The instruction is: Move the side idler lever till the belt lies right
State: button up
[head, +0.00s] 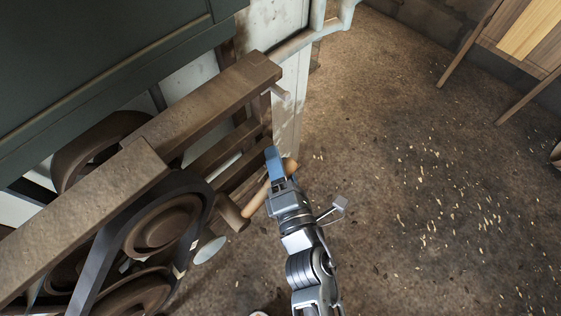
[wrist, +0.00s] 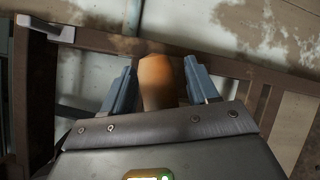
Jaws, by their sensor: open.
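The side idler lever shows in the head view as a tan wooden handle (head: 257,202) sticking out beside the pulleys. In the wrist view the handle (wrist: 160,82) stands between the two blue fingers of my gripper (wrist: 160,88), with a visible gap on at least the right side. My gripper (head: 279,163) is open around the handle near its rounded end. The dark belt (head: 97,262) runs past a large brown pulley (head: 160,228) at the lower left. Part of the belt's path is hidden by the frame beam, so I cannot tell how it lies on every pulley.
Thick brown frame beams (head: 205,97) cross above the pulleys, close to my gripper on the left. A dark green housing (head: 90,50) fills the upper left. The speckled floor (head: 420,190) to the right is open. A wooden table (head: 525,35) stands far right.

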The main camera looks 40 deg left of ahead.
jog(key=shift+c, duration=0.3)
grip_shut()
dwell(0.3)
